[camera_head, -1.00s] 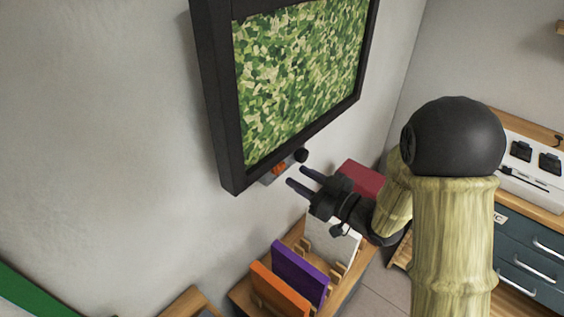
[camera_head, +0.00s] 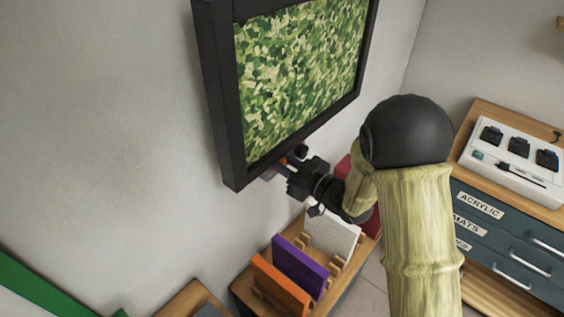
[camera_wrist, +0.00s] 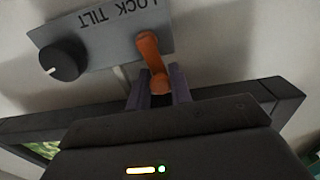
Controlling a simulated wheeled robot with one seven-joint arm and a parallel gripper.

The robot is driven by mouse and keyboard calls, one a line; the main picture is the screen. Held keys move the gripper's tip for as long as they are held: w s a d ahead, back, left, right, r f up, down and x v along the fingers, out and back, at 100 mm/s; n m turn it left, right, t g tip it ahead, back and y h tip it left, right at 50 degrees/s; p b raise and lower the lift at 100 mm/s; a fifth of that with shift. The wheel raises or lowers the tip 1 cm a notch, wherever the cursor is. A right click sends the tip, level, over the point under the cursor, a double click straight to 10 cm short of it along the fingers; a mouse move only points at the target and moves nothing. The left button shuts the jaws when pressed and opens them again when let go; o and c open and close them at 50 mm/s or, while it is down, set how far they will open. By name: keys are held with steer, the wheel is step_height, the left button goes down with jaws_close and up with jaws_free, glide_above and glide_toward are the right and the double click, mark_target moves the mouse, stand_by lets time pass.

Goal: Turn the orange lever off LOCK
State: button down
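The orange lever (camera_wrist: 150,58) sits on a grey plate (camera_wrist: 105,42) lettered LOCK TILT, seen upside down in the wrist view. The lever's free end lies between the two fingers of my gripper (camera_wrist: 158,85), one finger on each side; whether they touch it is not clear. In the head view my gripper (camera_head: 283,172) reaches under the lower edge of the framed panel (camera_head: 300,80), where only a bit of orange shows.
Below my arm a wooden rack (camera_head: 243,290) holds an orange board (camera_head: 278,287), a purple board (camera_head: 299,265) and a white board (camera_head: 333,228). A drawer cabinet (camera_head: 500,235) with a white device (camera_head: 515,160) stands at right. The wall left of the panel is clear.

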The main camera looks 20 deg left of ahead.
steer(key=shift+w+d+r+m+p, duration=0.1)
steer(key=shift+w+m+p, duration=0.3)
steer(key=shift+m, duration=1)
steer(key=shift+w+d+m+p, duration=0.15)
steer(key=shift+w+m, duration=0.3)
steer(key=shift+m, duration=0.95)
steer(key=c, duration=1.4)
jaws_free()
steer(key=shift+a, duration=0.15)
steer(key=shift+d, duration=0.25)
steer(key=b+v, duration=0.3)
steer(key=v, duration=1.4)
steer(key=shift+b, duration=0.35)
